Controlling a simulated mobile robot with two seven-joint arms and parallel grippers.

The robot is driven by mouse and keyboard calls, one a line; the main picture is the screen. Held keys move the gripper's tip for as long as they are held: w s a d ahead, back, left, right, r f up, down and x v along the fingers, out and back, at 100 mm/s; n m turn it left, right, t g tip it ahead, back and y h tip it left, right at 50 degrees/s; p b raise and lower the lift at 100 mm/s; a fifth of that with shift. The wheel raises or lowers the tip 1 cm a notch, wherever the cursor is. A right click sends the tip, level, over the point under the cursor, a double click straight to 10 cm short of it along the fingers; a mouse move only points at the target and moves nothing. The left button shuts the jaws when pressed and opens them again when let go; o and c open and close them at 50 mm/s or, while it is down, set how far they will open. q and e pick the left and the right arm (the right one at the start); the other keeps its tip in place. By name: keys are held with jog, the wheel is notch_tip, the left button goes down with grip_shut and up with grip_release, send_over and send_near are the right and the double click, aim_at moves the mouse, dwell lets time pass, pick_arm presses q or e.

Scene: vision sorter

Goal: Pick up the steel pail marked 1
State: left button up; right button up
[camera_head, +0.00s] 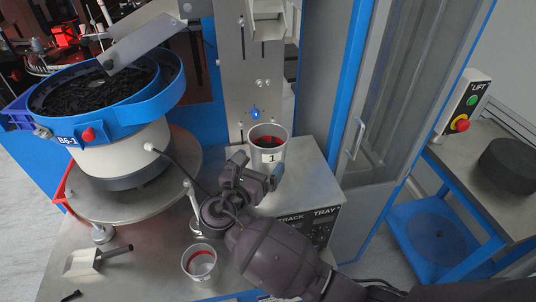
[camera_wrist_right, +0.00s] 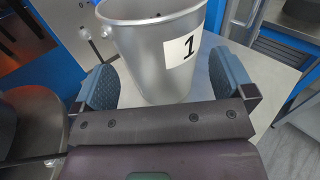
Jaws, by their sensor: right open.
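The steel pail marked 1 (camera_head: 267,143) stands upright on the metal work surface below the upright panel. It is a grey tapered pail with a white label and dark contents inside. In the right wrist view the pail (camera_wrist_right: 150,52) fills the upper middle, with its label facing right of centre. My right gripper (camera_head: 259,168) is open at the near side of the pail. In the wrist view its two blue-grey fingers stand left and right of the pail's lower part, with a visible gap on each side. My left gripper is not in view.
A second small pail with a red band inside (camera_head: 200,262) stands near the front. A blue-rimmed bowl feeder (camera_head: 92,85) full of dark parts is on the left. A metal scoop (camera_head: 84,261) lies front left. A blue-framed cabinet (camera_head: 395,110) rises on the right.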

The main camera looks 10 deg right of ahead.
jog(key=x, duration=0.4)
jog(key=shift+d+p, duration=0.1)
jog(key=shift+p, duration=0.2)
jog(key=c, duration=1.1)
jog(key=shift+r, duration=0.15)
jog(key=c, duration=0.3)
jog(key=shift+r, duration=0.1)
